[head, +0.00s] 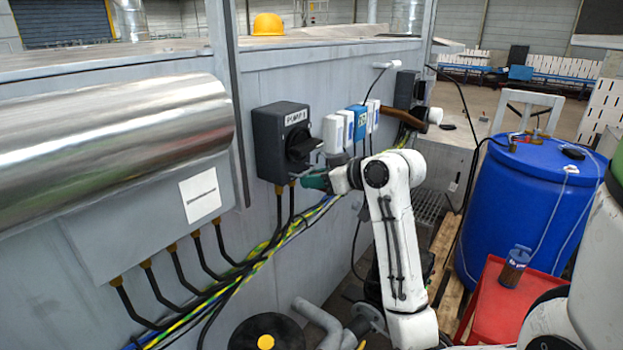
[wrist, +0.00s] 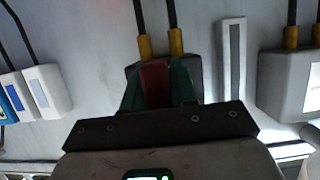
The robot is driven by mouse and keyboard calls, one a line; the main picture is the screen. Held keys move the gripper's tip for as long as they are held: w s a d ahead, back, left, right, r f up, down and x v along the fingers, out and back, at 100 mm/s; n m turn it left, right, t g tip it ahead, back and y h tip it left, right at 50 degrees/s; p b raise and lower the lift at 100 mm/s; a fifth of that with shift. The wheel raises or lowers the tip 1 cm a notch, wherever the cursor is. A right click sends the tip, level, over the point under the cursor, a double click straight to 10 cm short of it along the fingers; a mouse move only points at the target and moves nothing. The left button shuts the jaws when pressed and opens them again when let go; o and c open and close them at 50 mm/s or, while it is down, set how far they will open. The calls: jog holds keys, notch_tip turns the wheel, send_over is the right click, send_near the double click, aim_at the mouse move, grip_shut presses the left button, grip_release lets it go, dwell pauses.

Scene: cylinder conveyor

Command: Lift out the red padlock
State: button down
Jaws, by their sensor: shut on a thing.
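The red padlock (wrist: 156,85) shows in the wrist view as a red body between the green fingers of my gripper (wrist: 158,80). My gripper is shut on it. Behind it in the wrist view is a dark box (wrist: 197,68) with two cable glands. In the head view, my gripper (head: 316,182) is at the lower right of the dark grey switch box (head: 270,135) labelled PUMP 1, close to its black rotary handle (head: 300,150). The padlock cannot be made out in the head view. Whether its shackle is in the handle is hidden.
White and blue boxes (head: 345,128) sit on the wall right of the switch box. Cables (head: 270,255) run below. A blue drum (head: 520,200) and a red stand (head: 500,300) holding a can (head: 514,268) are at the right.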

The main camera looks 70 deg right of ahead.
jog(key=shift+s+a+f+p, duration=0.15)
jog(key=shift+s+a, duration=0.05)
jog(key=shift+s, duration=0.6)
jog(key=shift+s+a+f+p, duration=0.1)
jog(key=shift+s+a+p, duration=0.1)
jog(key=shift+s, duration=0.6)
